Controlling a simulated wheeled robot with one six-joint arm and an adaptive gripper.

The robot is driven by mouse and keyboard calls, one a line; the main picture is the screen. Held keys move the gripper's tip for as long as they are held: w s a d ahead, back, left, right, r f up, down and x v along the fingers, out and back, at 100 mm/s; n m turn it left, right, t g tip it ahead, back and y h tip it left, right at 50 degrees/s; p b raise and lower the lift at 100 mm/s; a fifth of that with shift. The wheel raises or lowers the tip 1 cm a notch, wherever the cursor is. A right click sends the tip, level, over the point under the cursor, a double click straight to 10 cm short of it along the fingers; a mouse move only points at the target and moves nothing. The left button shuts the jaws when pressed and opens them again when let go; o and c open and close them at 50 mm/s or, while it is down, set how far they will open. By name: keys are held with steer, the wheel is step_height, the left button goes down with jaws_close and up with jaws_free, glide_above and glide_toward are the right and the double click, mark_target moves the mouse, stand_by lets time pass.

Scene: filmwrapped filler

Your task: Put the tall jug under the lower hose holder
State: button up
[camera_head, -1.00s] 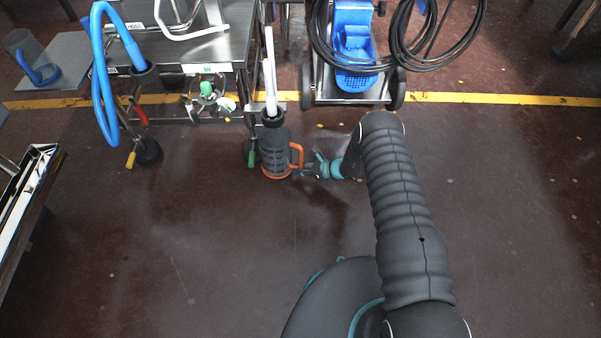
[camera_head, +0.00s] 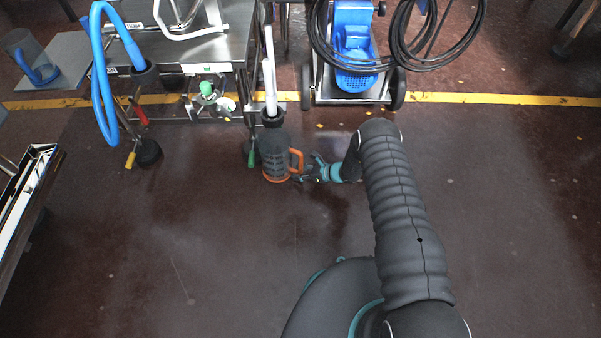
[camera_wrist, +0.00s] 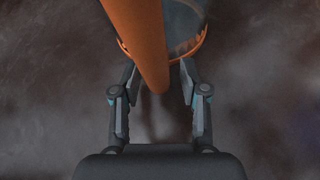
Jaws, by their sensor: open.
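The tall jug (camera_head: 273,151) has a smoky transparent body, an orange base and an orange handle (camera_head: 298,159). It stands upright, in line below a dark hose holder (camera_head: 272,117) with a white tube rising from it; their overlap hides the exact depth relation. Another dark holder (camera_head: 145,74) carries a blue hose at the left. My gripper (camera_head: 303,172) is to the right of the jug at its handle. In the wrist view, my open gripper (camera_wrist: 158,75) has one finger on each side of the orange handle (camera_wrist: 138,40); I see no clear grip on it.
A metal table (camera_head: 195,50) with valves stands behind the jug. A blue-handled clear jug (camera_head: 37,62) sits on a grey plate at far left. A wheeled cart (camera_head: 352,60) with black cables stands behind right. The floor in front is clear.

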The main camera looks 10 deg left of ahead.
steer(key=v, duration=1.2)
step_height(320, 180, up, 22)
steer(key=w+d+n+g+h, duration=0.1)
steer(key=w+d+n+g, duration=0.1)
steer(key=n, duration=0.4)
steer(key=s+d+r+n+h, duration=0.2)
steer(key=s+r+n, duration=0.15)
steer(key=r, duration=0.55)
steer(key=s+d+r+n+h, duration=0.15)
steer(key=s+r, duration=0.25)
steer(key=r, duration=0.5)
steer(key=s+d+r+n+t+h, duration=0.25)
steer(key=s+d+r+n, duration=0.3)
steer(key=s+r, duration=0.6)
steer(key=s+d+r+n+t+h, duration=0.1)
steer(key=s+d+r+n+h, duration=0.1)
steer(key=s+d, duration=0.3)
steer(key=s+d+r+n+t+h, duration=0.2)
steer(key=s+d+r+h, duration=0.1)
steer(key=s, duration=0.6)
steer(key=d+r, duration=0.1)
steer(key=d, duration=0.1)
steer(key=shift+s+d+r, duration=0.25)
steer(key=shift+r, duration=0.15)
